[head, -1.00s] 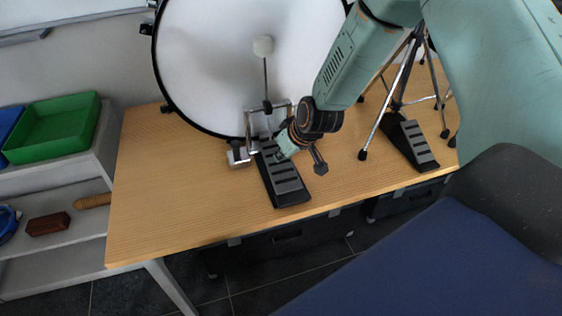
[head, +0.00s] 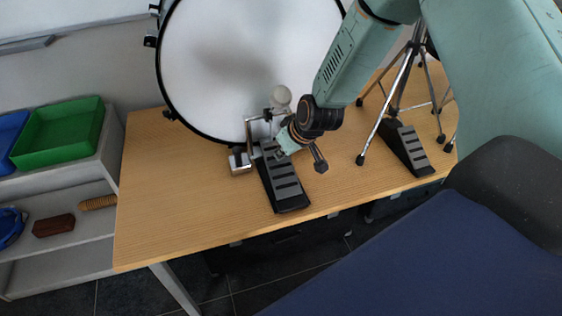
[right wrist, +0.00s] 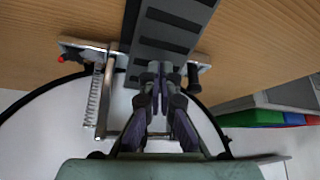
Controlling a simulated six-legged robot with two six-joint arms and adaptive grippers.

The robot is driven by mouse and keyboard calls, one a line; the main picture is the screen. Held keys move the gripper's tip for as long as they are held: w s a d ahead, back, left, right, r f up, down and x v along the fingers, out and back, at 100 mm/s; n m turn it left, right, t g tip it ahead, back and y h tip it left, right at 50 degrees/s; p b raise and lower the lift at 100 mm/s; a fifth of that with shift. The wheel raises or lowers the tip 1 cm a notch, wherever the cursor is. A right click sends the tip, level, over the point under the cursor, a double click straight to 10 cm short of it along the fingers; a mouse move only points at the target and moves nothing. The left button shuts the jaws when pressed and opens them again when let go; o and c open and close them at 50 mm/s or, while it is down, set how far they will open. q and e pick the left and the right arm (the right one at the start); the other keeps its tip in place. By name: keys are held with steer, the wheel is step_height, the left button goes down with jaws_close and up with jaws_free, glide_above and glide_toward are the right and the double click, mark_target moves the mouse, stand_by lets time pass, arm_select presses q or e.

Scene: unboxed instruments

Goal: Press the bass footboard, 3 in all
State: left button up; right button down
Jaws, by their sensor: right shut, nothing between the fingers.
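The bass footboard (head: 284,183) is a dark ribbed plate on the table, running forward from the bass drum (head: 245,65). Its beater (head: 280,97), with a pale round head, stands tilted back, apart from the drumhead. My right gripper (head: 281,152) is over the drum-side end of the footboard. In the right wrist view its fingers (right wrist: 160,70) are together and empty over the ribbed footboard (right wrist: 172,30). I cannot tell whether the fingertips touch it. My left gripper is not in view.
A second dark pedal (head: 406,148) stands to the right under a chrome stand (head: 396,80). A shelf at the left holds a green bin (head: 60,135) and a brown block (head: 54,225). The wooden table (head: 170,200) is clear left of the footboard.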

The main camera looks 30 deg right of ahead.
mark_target(281, 165)
step_height(281, 165, down, 4)
steer(key=b, duration=0.3)
steer(key=shift+s+b, duration=0.15)
steer(key=shift+b, duration=0.15)
step_height(281, 165, up, 4)
steer(key=p, duration=0.4)
steer(key=shift+r, duration=0.15)
steer(key=shift+f, duration=0.2)
stand_by(0.3)
